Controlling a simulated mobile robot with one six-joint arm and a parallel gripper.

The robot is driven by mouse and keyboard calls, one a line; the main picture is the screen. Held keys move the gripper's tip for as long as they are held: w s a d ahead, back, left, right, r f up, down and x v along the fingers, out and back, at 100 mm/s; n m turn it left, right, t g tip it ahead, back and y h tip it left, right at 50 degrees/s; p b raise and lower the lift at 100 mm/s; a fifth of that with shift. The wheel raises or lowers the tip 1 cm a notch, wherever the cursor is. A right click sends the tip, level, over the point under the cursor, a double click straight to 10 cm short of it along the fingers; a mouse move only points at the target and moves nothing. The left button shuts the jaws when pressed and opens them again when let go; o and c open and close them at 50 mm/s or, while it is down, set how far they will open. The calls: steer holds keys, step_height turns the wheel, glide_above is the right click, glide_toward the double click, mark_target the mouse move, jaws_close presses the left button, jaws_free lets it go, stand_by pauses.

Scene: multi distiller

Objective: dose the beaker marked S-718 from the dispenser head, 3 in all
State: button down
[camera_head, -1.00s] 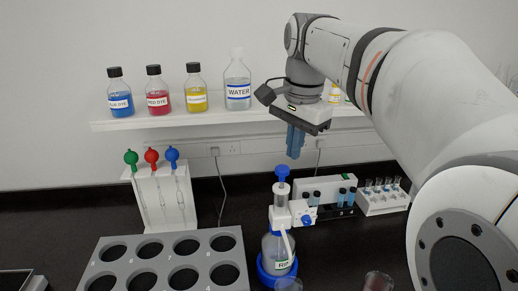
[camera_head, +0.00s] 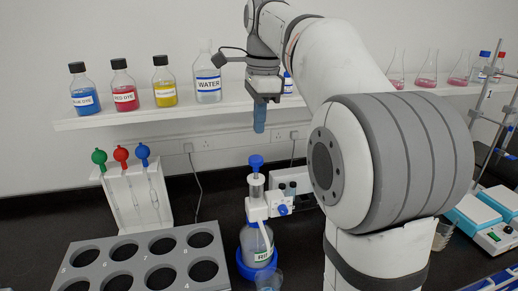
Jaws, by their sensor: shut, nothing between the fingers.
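The dispenser bottle (camera_head: 257,243), with a blue collar at its base, stands on the dark bench. Its white-and-blue dispenser head (camera_head: 257,207) carries a blue plunger knob (camera_head: 256,162) on top and a spout pointing down at the front. A clear beaker (camera_head: 268,281) shows at the bottom edge in front of the bottle, partly cut off. No S-718 mark can be read on it. My gripper (camera_head: 260,127) points down with its blue fingers shut and empty. It hangs above the plunger knob, apart from it in the picture.
A grey rack with round holes (camera_head: 107,262) lies front left. A white pipette stand (camera_head: 135,200) is behind it. The shelf (camera_head: 150,113) holds dye bottles and a water bottle (camera_head: 208,85). My arm fills the right middle. Blue-topped devices (camera_head: 478,215) stand far right.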

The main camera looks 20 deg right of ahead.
mark_target(258, 158)
steer(key=f, duration=0.6)
steer(key=shift+a+f, duration=0.2)
steer(key=shift+f, duration=0.1)
steer(key=shift+f+b, duration=0.65)
steer(key=shift+f, duration=0.85)
